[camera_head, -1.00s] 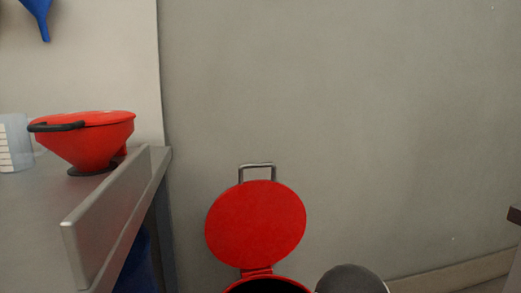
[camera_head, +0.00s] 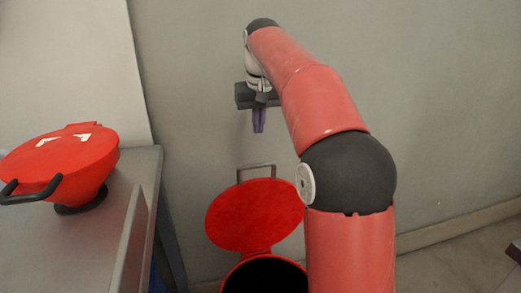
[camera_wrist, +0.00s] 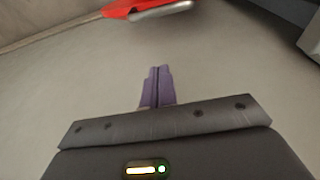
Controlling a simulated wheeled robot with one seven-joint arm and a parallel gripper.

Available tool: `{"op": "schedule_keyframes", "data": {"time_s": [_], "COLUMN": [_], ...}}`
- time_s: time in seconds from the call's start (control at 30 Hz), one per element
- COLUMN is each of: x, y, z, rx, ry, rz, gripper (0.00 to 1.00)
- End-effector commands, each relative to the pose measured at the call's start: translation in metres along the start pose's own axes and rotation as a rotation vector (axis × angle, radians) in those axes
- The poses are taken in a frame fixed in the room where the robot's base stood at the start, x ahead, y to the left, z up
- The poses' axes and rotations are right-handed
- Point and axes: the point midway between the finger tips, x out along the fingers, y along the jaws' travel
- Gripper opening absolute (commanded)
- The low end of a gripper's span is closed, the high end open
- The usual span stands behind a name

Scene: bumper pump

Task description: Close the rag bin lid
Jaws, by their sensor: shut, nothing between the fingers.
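The red rag bin (camera_head: 238,276) stands on the floor, its round mouth dark and open. Its round red lid (camera_head: 254,214) stands raised at the back, near the wall, with a grey metal handle (camera_head: 256,167) on its top edge. My gripper (camera_head: 259,130) is above the lid in the head view, with purple fingers shut together and empty, apart from the handle. In the wrist view the fingers (camera_wrist: 157,86) point toward the wall, and part of the red lid (camera_wrist: 130,7) with its handle (camera_wrist: 163,8) shows at the top edge. My arm hides the bin's right side.
A metal workbench (camera_head: 110,215) with a raised edge stands left of the bin. A red lidded container (camera_head: 62,160) with a black handle sits on it. The plain wall (camera_head: 430,110) is behind.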

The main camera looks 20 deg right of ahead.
Motion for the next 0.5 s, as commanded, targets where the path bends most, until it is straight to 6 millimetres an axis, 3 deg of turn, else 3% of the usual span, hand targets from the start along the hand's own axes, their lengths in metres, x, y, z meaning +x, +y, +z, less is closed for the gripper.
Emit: {"op": "schedule_keyframes", "data": {"time_s": [0.4, 0.5], "x": [0.089, 0.077], "y": [0.0, 0.0], "z": [0.002, 0.019], "rx": [0.0, 0.0], "ry": [-0.003, 0.003], "rz": [-0.001, 0.001], "gripper": [0.0, 0.0]}}
